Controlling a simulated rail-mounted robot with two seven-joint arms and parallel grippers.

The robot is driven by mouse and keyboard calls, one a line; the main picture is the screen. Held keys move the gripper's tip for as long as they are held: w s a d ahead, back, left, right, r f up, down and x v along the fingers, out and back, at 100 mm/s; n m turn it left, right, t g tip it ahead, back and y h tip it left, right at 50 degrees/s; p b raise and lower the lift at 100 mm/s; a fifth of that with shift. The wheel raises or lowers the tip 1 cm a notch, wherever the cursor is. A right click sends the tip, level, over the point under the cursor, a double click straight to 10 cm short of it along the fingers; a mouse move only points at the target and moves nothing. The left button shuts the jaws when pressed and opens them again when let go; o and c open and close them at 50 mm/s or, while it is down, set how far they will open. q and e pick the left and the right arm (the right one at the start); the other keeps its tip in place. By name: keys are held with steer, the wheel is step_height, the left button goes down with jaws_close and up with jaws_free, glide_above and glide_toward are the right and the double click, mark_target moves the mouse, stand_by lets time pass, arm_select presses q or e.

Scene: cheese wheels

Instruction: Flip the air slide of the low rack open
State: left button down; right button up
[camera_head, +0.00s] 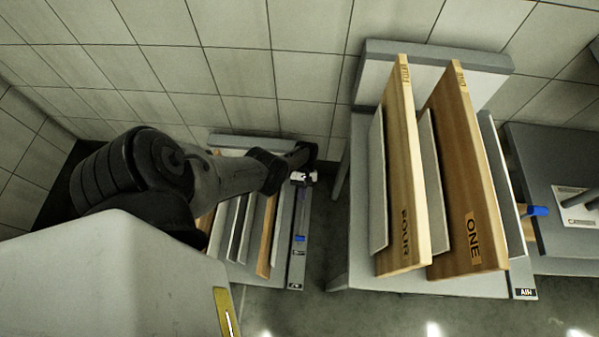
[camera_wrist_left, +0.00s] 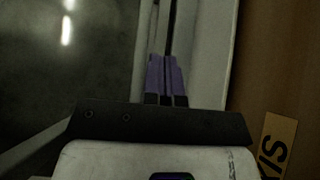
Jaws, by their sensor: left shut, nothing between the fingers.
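The low rack (camera_head: 262,281) stands at the lower middle of the head view, with several upright boards in it. Along its right side runs a narrow grey rail (camera_head: 297,265) with a blue piece (camera_head: 300,238) on it and a small label at its front end that seems to read AIR. My left gripper (camera_head: 302,188) is above the rear part of this rail, shut and empty. In the left wrist view, its purple fingers (camera_wrist_left: 165,75) are together over a pale strip beside a wooden board (camera_wrist_left: 270,60). Contact cannot be told. My right gripper is not in view.
A taller grey rack (camera_head: 365,279) to the right holds wooden boards marked FOUR (camera_head: 405,180) and ONE (camera_head: 465,170). A gap of dark floor (camera_head: 318,250) separates the two racks. A tiled wall (camera_head: 230,75) is behind, and a grey table (camera_head: 545,180) stands far right.

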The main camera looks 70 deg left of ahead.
arm_select(q)
steer(key=shift+f, duration=0.1)
stand_by(0.3)
steer(key=b, duration=0.3)
glide_above(300, 223)
step_height(300, 223, down, 7)
steer(key=shift+d+r, duration=0.1)
steer(key=shift+r, duration=0.1)
steer(key=shift+s+d+r+p, duration=0.15)
steer(key=shift+d+p, duration=0.1)
steer(key=shift+d, duration=0.15)
steer(key=shift+s+d+r+p, duration=0.15)
steer(key=shift+d+p, duration=0.1)
steer(key=shift+d, duration=0.15)
steer(key=shift+s+d+r, duration=0.1)
steer(key=shift+s+d, duration=0.15)
steer(key=shift+d, duration=0.3)
steer(key=shift+s+d+r, duration=0.1)
steer(key=shift+s+d, duration=0.15)
steer(key=shift+d, duration=0.25)
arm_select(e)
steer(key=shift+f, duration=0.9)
